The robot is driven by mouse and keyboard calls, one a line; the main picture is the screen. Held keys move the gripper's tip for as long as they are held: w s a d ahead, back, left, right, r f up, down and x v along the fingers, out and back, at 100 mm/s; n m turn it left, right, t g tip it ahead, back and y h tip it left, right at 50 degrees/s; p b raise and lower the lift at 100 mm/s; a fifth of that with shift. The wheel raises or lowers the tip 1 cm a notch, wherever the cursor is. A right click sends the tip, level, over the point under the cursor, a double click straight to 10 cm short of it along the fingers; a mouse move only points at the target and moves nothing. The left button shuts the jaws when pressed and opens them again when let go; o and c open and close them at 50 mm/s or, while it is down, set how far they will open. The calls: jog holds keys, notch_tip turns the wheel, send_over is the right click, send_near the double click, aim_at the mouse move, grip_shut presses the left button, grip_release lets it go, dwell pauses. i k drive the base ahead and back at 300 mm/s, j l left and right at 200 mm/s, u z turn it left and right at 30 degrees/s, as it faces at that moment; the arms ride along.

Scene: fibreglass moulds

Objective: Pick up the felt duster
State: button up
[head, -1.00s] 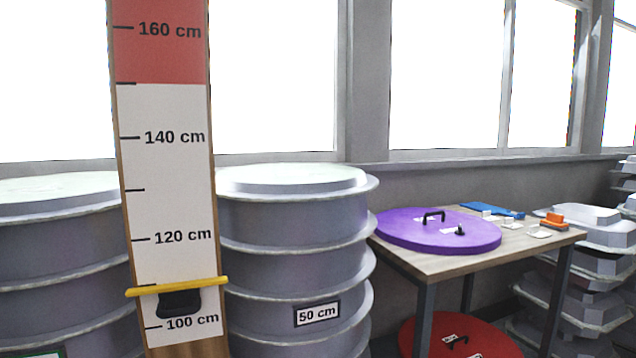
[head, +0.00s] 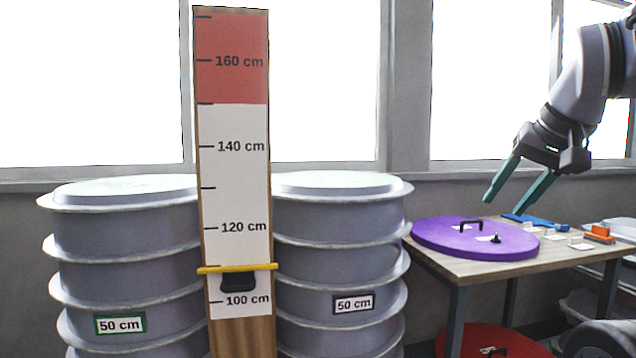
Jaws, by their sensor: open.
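A small orange block-like thing (head: 599,234) lies at the right end of the wooden table (head: 478,268). It may be the felt duster, but it is too small to be certain. A flat blue thing (head: 535,222) lies at the table's back edge, and I cannot tell what it is. My gripper (head: 506,204) has teal fingers, held apart with nothing between them. In the picture it is above the purple disc, left of the orange thing, and points down to the left.
A purple disc (head: 430,236) with black handles covers the table's left part; small white cards (head: 556,238) lie beside it. A tall height board (head: 236,185) stands before stacked grey moulds (head: 120,240). A red disc (head: 455,342) is below the table.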

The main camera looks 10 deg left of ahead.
aim_at(599, 233)
jog(key=i+l, duration=0.25)
jog(key=l, duration=0.15)
jog(key=i+l, duration=0.2)
jog(key=l, duration=0.25)
jog(key=i+l, duration=0.25)
jog(key=l, duration=0.15)
jog(key=i+l, duration=0.2)
jog(key=l, duration=0.2)
jog(key=i+l, duration=0.25)
jog(key=l, duration=0.15)
jog(key=i+l, duration=0.25)
jog(key=l, duration=0.2)
jog(key=i+l, duration=0.2)
jog(key=l, duration=0.2)
jog(key=i+l, duration=0.25)
jog(key=l, duration=0.15)
jog(key=z, duration=0.05)
